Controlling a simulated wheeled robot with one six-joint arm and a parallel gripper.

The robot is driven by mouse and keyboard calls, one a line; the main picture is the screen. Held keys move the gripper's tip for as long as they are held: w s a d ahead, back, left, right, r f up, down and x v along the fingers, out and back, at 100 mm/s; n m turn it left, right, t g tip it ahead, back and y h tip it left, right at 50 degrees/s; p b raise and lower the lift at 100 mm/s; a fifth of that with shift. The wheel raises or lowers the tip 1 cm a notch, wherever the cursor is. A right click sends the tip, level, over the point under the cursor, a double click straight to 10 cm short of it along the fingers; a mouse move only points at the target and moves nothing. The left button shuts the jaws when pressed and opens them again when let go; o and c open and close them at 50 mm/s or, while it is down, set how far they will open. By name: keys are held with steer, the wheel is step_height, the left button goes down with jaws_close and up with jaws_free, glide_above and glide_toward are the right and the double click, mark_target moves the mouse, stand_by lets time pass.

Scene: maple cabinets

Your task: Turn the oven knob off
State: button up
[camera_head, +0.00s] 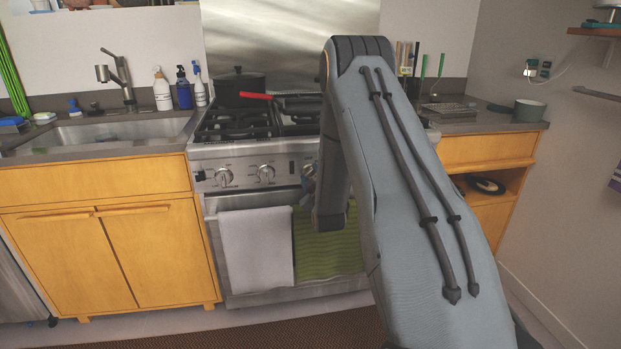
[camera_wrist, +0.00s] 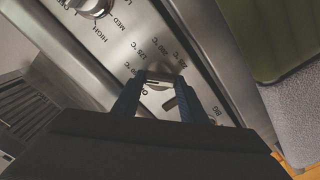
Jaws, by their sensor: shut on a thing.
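The oven knob (camera_wrist: 159,84) is silver and sits on the steel stove front, among temperature marks in °C, in the wrist view. My gripper (camera_wrist: 160,90) has its two dark blue fingers on either side of this knob and is shut on it. Much of the knob is hidden by the fingers and the dark gripper body. The exact angle of the knob is hard to tell. In the head view my arm covers most of the gripper and the right part of the stove front.
Another knob (camera_wrist: 92,6) with HIGH and MED marks is near. In the head view, burner knobs (camera_head: 265,173) line the stove front. A white towel (camera_head: 256,248) and a green towel (camera_head: 325,245) hang below. A black pot (camera_head: 240,88) stands on the stove; the sink (camera_head: 105,130) is left.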

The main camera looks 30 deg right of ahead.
steer(key=n+b, duration=0.1)
steer(key=n, duration=0.3)
steer(key=shift+n, duration=0.3)
steer(key=shift+n+b, duration=0.35)
steer(key=shift+n, duration=1.95)
steer(key=o, duration=1.1)
steer(key=shift+c, duration=0.2)
steer(key=v, duration=0.7)
steer(key=shift+s, duration=0.4)
